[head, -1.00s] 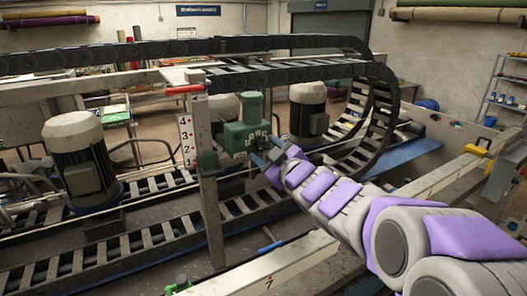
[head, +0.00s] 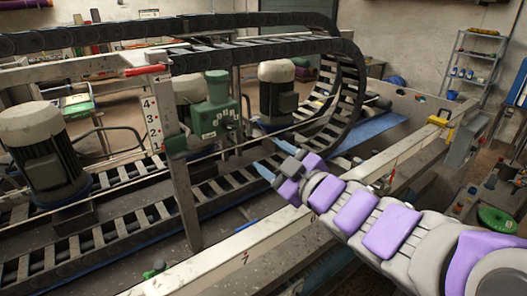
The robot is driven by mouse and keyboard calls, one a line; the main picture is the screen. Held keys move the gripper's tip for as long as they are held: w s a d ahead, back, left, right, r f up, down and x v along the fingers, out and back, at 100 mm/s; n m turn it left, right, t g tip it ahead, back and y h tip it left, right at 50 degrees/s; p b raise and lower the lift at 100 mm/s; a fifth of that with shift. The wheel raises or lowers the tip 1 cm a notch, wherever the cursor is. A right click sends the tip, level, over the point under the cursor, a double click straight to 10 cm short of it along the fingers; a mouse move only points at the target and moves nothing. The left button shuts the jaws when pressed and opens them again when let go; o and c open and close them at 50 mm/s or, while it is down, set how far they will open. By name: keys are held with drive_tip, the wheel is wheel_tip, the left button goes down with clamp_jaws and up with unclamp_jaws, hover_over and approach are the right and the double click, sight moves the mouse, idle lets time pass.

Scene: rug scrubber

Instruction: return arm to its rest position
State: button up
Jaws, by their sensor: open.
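My arm reaches in from the lower right of the head view, grey with purple panels. My gripper (head: 273,160) is at its end, near the middle of the picture. Its two blue-tipped fingers are spread apart, with nothing between them. The gripper is in front of and to the right of the green machine head (head: 215,118), with a visible gap between them. The arm is still stretched out over the white front rail (head: 215,262).
The rug scrubber has a post with a number plate (head: 151,122), a red handle (head: 145,71), motors (head: 45,150) and a black cable chain (head: 345,70). A yellow handle (head: 439,121) is on the right. Shelves (head: 473,62) stand behind. A green reel (head: 497,219) is at far right.

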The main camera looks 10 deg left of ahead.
drive_tip(key=shift+s+d, duration=0.15)
drive_tip(key=shift+s, duration=0.05)
drive_tip(key=w+d+f+m+t+h, duration=0.1)
drive_tip(key=d+f+m+h, duration=0.25)
drive_tip(key=d, duration=0.25)
drive_tip(key=w+d+f+m+h, duration=0.1)
drive_tip(key=d+f+m+h, duration=0.25)
drive_tip(key=d+h, duration=0.2)
drive_tip(key=s+d+f+m+g+h, duration=0.4)
drive_tip(key=s+d+f, duration=0.3)
drive_tip(key=d, duration=0.4)
drive_tip(key=s+d+f+m+g, duration=0.1)
drive_tip(key=s+f+m+g, duration=0.3)
drive_tip(key=s, duration=0.9)
drive_tip(key=s+f+m+g, duration=0.2)
drive_tip(key=s+f+g, duration=0.3)
drive_tip(key=s, duration=0.7)
wheel_tip(320, 180, down, 14)
drive_tip(key=s+g+b, duration=0.1)
drive_tip(key=b, duration=1.4)
drive_tip(key=shift+f+g+h, duration=0.25)
drive_tip(key=shift+g+h, duration=0.05)
